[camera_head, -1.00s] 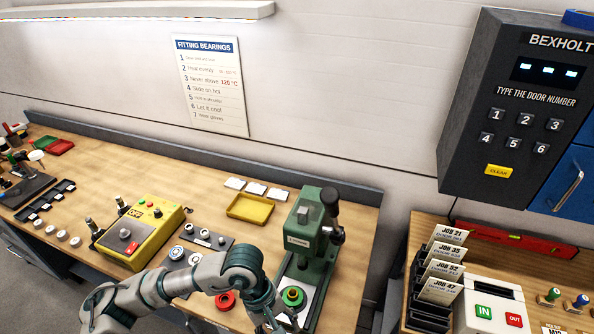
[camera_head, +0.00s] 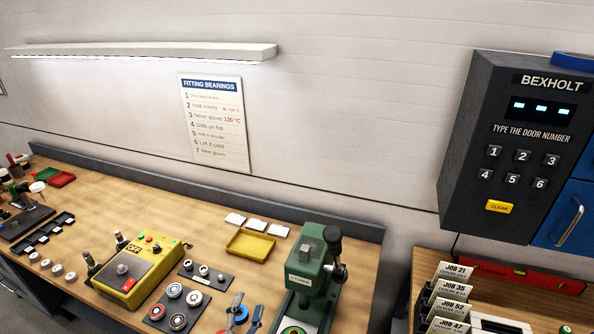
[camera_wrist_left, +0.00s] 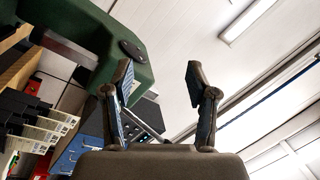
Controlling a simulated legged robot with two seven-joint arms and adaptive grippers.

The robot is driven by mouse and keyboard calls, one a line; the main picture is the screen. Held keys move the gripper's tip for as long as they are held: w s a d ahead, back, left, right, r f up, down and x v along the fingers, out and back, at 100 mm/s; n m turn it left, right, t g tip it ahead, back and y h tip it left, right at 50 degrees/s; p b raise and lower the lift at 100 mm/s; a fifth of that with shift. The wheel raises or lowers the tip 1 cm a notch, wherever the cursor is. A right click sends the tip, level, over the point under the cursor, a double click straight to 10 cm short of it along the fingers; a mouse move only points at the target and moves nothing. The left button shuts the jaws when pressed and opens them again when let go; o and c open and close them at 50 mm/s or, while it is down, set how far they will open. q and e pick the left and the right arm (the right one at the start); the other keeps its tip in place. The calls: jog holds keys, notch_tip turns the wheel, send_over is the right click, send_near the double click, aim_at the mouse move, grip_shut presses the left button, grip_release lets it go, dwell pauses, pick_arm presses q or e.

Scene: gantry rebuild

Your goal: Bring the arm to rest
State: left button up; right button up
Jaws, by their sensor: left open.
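My left gripper (camera_head: 246,308) shows at the bottom edge of the head view, with its two fingers pointing up. It is open and empty, with a clear gap between the fingers in the left wrist view (camera_wrist_left: 158,80). In the head view it is left of the green press (camera_head: 312,268) and in front of the bench's wall side. Most of my left arm is below the picture. The press's green body (camera_wrist_left: 135,42) is large behind the fingers in the left wrist view. My right gripper is not in view.
A yellow heater box (camera_head: 138,268), a dark plate of bearings (camera_head: 172,310) and a yellow tray (camera_head: 250,245) stand on the wooden bench (camera_head: 160,212). A keypad cabinet (camera_head: 515,145) and job cards (camera_head: 450,290) are at right. Bare bench lies behind the heater box.

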pick_arm(q)
jog(key=s+a+f+n+g+y, duration=0.2)
jog(key=s+a+f+n+g, duration=0.15)
jog(key=f, duration=0.55)
jog(key=s+a+f+n+g+y, duration=0.25)
jog(key=s+a+f+g, duration=0.2)
jog(key=f, duration=0.55)
jog(key=s+a+f+n+g, duration=0.1)
jog(key=s+f+n+g, duration=0.1)
jog(key=s+f+g, duration=0.45)
jog(key=s+a+f+n+g, duration=0.15)
jog(key=s+f, duration=0.25)
jog(key=s, duration=0.5)
notch_tip(320, 180, down, 27)
jog(key=s+g, duration=0.1)
jog(key=s, duration=0.2)
jog(key=s+a+f+g, duration=0.1)
jog(key=s+a+f, duration=0.1)
jog(key=s+f, duration=1.3)
jog(key=shift+s+a, duration=0.25)
jog(key=shift+s, duration=0.7)
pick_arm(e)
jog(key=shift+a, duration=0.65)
